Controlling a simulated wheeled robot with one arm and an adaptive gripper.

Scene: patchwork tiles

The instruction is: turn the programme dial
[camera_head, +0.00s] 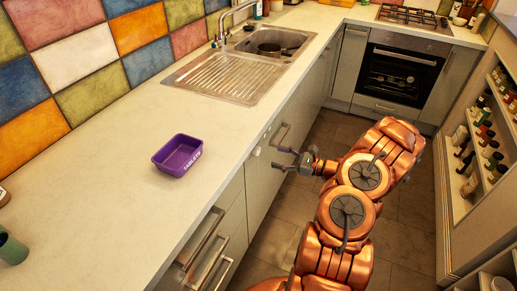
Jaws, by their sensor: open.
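A small pale round knob (257,151), which looks like the programme dial, sticks out from the upper front of the built-in appliance (263,178) under the counter. Its pointer or markings are too small to read. My gripper (279,158) is open, just to the right of the knob, with its fingers toward the cabinet front. A small gap shows between the fingertips and the knob. Nothing shows between the fingers.
A bar handle (283,134) sits just above my gripper on the same front. A purple tray (178,156) stands on the counter (110,190). Drawer handles (205,237) stick out at lower left. Bottle shelves (487,135) line the right side; the floor (284,213) between is clear.

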